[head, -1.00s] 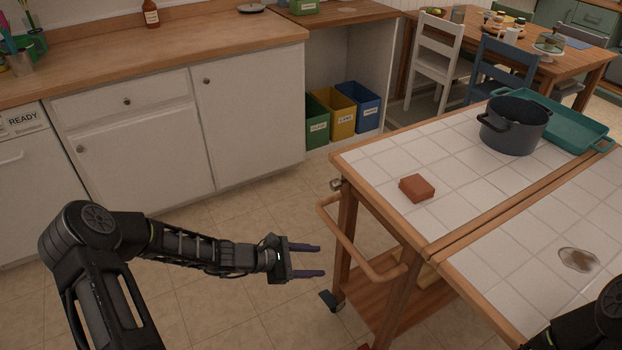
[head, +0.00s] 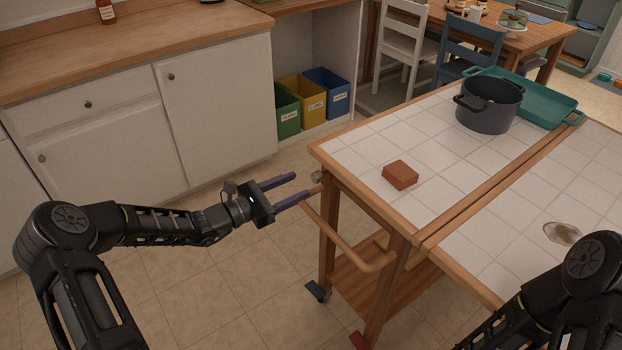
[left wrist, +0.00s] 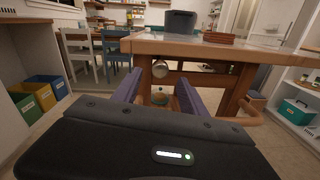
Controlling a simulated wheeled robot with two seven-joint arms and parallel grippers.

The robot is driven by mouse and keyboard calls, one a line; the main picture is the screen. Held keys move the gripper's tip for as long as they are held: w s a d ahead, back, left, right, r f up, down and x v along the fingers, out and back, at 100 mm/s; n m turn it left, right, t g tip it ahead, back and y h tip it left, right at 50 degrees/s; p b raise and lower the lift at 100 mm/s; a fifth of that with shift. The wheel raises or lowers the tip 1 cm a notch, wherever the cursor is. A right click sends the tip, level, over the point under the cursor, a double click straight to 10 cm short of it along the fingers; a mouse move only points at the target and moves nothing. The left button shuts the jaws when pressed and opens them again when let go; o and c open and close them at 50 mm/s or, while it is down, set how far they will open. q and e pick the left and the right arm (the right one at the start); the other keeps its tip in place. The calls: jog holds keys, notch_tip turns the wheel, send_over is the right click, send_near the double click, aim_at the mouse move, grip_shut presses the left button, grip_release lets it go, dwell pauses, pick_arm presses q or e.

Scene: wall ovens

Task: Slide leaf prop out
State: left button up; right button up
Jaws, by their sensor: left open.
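The tile-topped wooden cart (head: 360,147) stands at the right. A round metallic knob (head: 318,177) sits under the top's near left corner; it also shows in the left wrist view (left wrist: 160,68), and I take it as the end of the leaf prop. The prop's remaining length is hidden under the top. My left gripper (head: 303,184) is open and empty, its purple fingers pointing at the knob. In the left wrist view the knob lies between and beyond the fingertips (left wrist: 159,80), apparently untouched. My right gripper is out of view; only part of its arm shows.
A wooden rail handle (head: 345,250) sticks out from the cart's end below the knob. A red-brown block (head: 400,175), a dark pot (head: 488,105) and a teal tray (head: 545,105) are on top. White cabinets (head: 215,120) stand at the left. Open floor lies between.

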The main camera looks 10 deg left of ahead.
aim_at(313, 179)
pick_arm(q)
jog(key=x, duration=0.5)
jog(key=shift+w+d, duration=0.3)
jog(key=shift+c, duration=0.4)
grip_shut()
dwell(0.7)
